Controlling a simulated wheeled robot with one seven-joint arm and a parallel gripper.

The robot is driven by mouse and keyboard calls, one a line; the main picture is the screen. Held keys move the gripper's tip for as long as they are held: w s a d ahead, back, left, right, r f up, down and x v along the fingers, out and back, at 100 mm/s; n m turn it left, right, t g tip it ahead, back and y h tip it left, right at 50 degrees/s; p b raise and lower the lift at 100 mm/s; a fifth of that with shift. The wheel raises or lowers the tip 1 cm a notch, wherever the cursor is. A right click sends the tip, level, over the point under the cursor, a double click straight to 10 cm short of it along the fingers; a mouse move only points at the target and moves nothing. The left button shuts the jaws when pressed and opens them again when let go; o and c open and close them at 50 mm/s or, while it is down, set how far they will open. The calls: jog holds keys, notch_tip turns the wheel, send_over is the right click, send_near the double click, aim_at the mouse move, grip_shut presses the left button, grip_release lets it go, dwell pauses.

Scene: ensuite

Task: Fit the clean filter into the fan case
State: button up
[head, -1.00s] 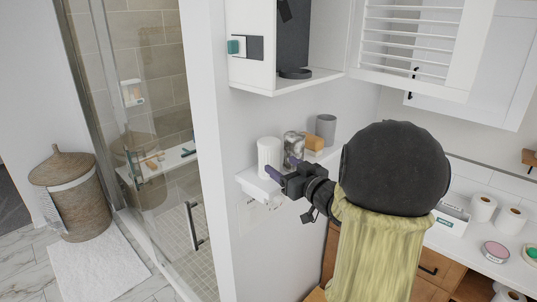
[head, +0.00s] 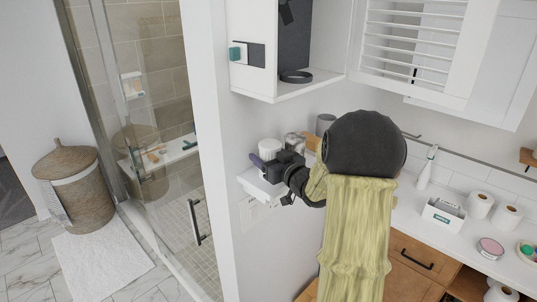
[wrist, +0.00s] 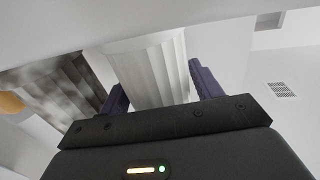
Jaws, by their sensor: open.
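A white ribbed cylinder (head: 269,147), seemingly the clean filter, stands on a small white wall shelf (head: 256,186). In the wrist view the white filter (wrist: 150,70) lies between the two purple fingers. My gripper (head: 268,164) is open around its near side; I cannot tell whether the fingers touch it. A grey, mottled pleated cylinder (wrist: 62,92) stands beside it, mostly hidden by my arm in the head view. An open white case (head: 256,72), seemingly the fan case, hangs above, with a dark ring (head: 296,76) on its floor.
A grey cup (head: 325,122) stands further along the shelf. A louvred white door (head: 414,45) is right of the case. A glass shower door is at left. The counter at right holds paper rolls (head: 480,204) and a white box (head: 443,216).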

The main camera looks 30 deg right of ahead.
jog(key=shift+w+a+r, duration=0.1)
jog(key=shift+w+a, duration=0.05)
jog(key=shift+w, duration=0.25)
jog(key=shift+s+d, duration=0.1)
jog(key=shift+d, duration=0.2)
jog(key=shift+s+a, duration=0.1)
jog(key=shift+c, duration=0.2)
jog(key=c, duration=0.6)
notch_tip(320, 180, up, 10)
jog(key=shift+f+b, duration=0.1)
jog(key=shift+b, duration=0.9)
